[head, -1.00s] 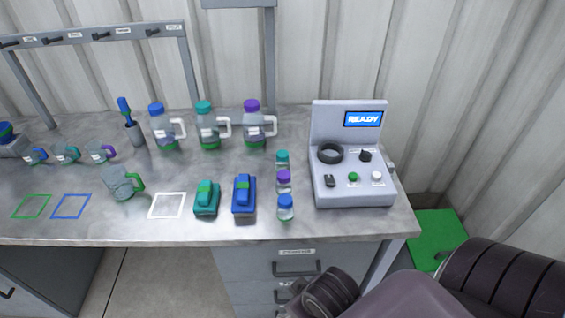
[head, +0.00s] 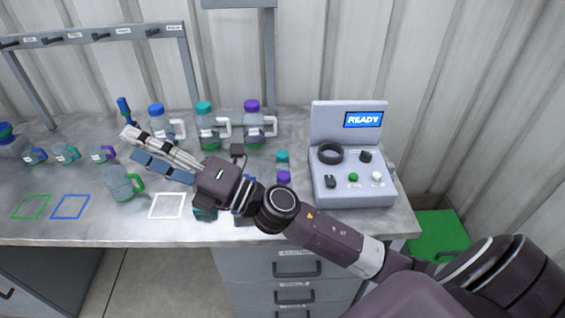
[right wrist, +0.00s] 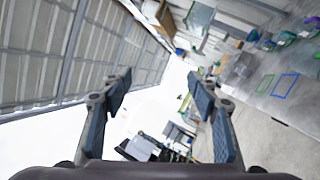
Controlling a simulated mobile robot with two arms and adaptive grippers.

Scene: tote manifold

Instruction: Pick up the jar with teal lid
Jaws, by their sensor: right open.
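The small jar with a teal lid (head: 282,159) stands on the bench, at the back of a short row of small jars left of the grey device. Just in front of it is a jar with a purple lid (head: 284,177). My right gripper (head: 131,146) reaches across the bench, well left of the jar, fingers pointing left. It is open and empty; its two spread fingers also show in the right wrist view (right wrist: 157,88). My right arm hides the blue-lidded small jar and covers much of the teal and blue containers. My left gripper is not in view.
Larger jugs with blue (head: 157,109), teal (head: 204,108) and purple lids (head: 252,106) stand behind my right arm. The grey device (head: 350,190) reading READY is close right of the jars. A clear mug (head: 118,188) with a green handle stands below my right gripper.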

